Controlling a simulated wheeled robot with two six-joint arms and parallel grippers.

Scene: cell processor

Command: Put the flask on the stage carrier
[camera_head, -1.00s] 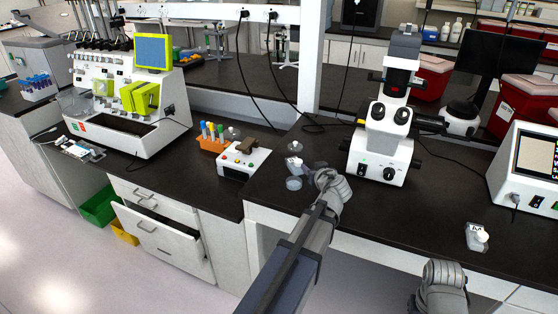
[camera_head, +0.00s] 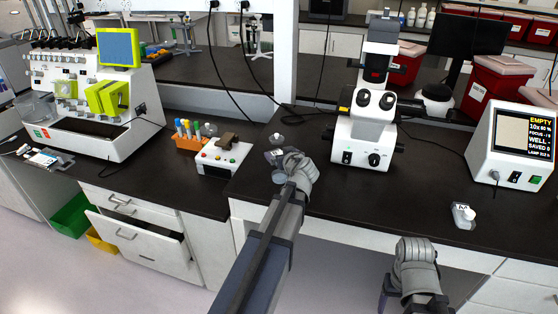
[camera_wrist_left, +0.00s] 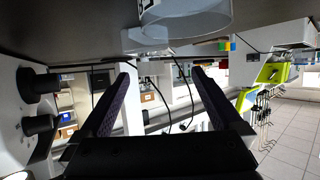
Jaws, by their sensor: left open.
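My left gripper (camera_wrist_left: 163,72) is open and empty, its two dark fingers apart in the left wrist view. In the head view its wrist (camera_head: 300,166) is low over the bench, left of the microscope (camera_head: 366,125). A small pale flask-like piece (camera_head: 273,155) lies just beyond it, partly covered by the gripper. Another small clear flask with a white cap (camera_head: 463,215) lies on the bench at right. Which is the task's flask is unclear. I cannot clearly make out the stage carrier at the microscope. My right gripper (camera_head: 416,255) is at lower right, its fingers hidden.
A button box (camera_head: 222,158) and a tube rack (camera_head: 190,141) stand to the left. A display unit (camera_head: 515,145) stands at right. Black cables run behind. Bare bench lies between microscope and capped flask.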

